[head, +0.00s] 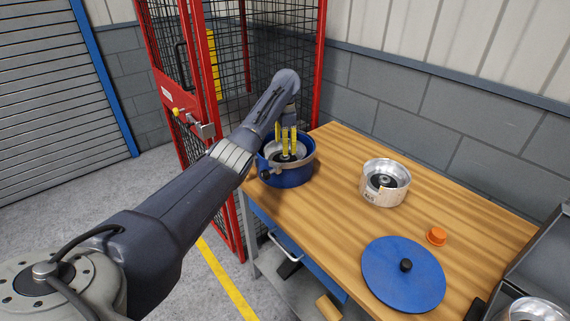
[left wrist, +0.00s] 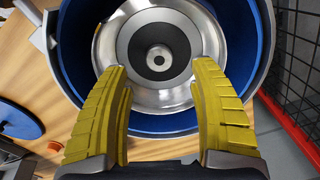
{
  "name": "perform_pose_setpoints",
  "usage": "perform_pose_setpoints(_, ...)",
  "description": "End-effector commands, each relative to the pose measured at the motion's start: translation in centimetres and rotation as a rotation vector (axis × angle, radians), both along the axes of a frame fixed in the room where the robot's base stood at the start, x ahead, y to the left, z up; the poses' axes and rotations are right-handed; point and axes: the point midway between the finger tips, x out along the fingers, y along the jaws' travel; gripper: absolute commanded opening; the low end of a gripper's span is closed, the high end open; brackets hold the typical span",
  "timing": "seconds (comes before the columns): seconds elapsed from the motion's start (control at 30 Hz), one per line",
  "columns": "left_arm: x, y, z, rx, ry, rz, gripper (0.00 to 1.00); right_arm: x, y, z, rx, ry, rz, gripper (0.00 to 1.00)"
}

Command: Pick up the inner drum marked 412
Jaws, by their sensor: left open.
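A silver inner drum (head: 275,153) sits inside a blue round housing (head: 290,179) on the bench's far left corner. The left wrist view shows this silver drum (left wrist: 117,38) from above, with a dark hub in its centre, inside the blue housing (left wrist: 70,55). No number shows on it. My left gripper (head: 287,157) points down over it, yellow fingers open on either side of the hub; the left wrist view also shows the fingers (left wrist: 162,68). I cannot tell whether they touch the drum. A second silver drum (head: 373,192) stands on the bench, its small label unreadable.
A blue lid (head: 390,283) with a black knob and an orange cap (head: 436,236) lie on the wooden bench (head: 325,225). A red-framed mesh cage (head: 250,60) stands close behind the housing. Another silver drum (head: 535,310) shows at the lower right.

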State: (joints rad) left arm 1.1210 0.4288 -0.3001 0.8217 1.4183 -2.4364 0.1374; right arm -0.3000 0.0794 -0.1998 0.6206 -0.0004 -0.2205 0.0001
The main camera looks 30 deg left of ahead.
Motion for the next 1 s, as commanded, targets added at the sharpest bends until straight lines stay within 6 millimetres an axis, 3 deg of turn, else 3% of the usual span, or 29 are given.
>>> perform_pose_setpoints(0.4, -0.2, 0.0, -4.5, 0.001, 0.002, 0.000, 0.61, 0.0, 0.0, 0.0, 0.000, 0.000, -0.001, 0.38)
perform_pose_setpoints(0.77, -0.2, 0.0, -5.0, 0.000, 0.001, -0.001, 0.63, 0.0, 0.0, 0.0, 0.000, 0.000, -0.001, 0.38)
perform_pose_setpoints(1.0, -0.1, 0.0, -5.0, -0.001, 0.001, -0.001, 0.35, 0.0, 0.0, 0.0, 0.000, 0.000, -0.001, 0.38)
